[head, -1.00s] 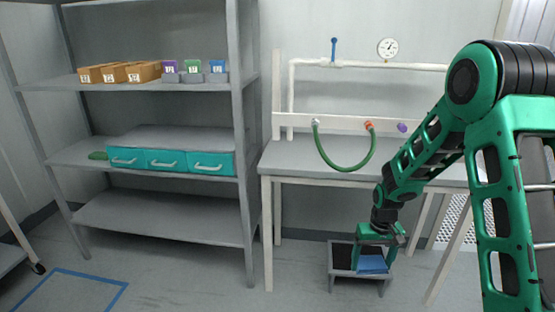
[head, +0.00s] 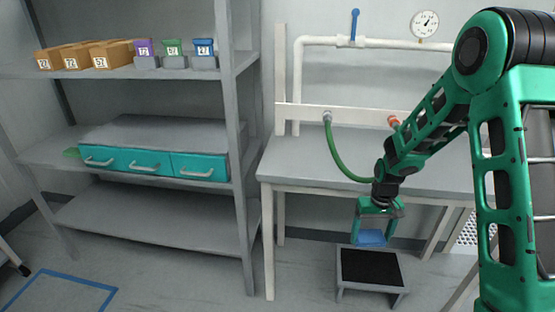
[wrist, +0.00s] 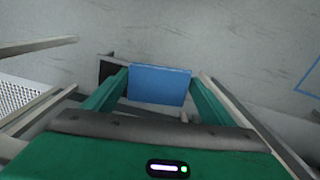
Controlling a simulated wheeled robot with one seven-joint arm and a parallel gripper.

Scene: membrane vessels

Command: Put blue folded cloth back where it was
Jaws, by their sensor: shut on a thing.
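The blue folded cloth (head: 371,238) is held between the fingers of my gripper (head: 374,232), in the air above a low grey stool-like stand with a dark top (head: 370,267). In the wrist view the cloth (wrist: 160,85) spans between the two green fingers of my gripper (wrist: 158,92). The dark top of the stand (wrist: 112,70) shows partly behind the cloth and the left finger. My gripper is shut on the cloth, which hangs clear of the stand.
A grey table (head: 300,160) with a green hose (head: 340,155) stands behind my arm. A shelf unit (head: 240,150) at left holds teal drawers (head: 145,163), cardboard boxes (head: 108,55) and small coloured bins (head: 173,54). Blue tape (head: 65,280) marks the floor at left. Floor between is clear.

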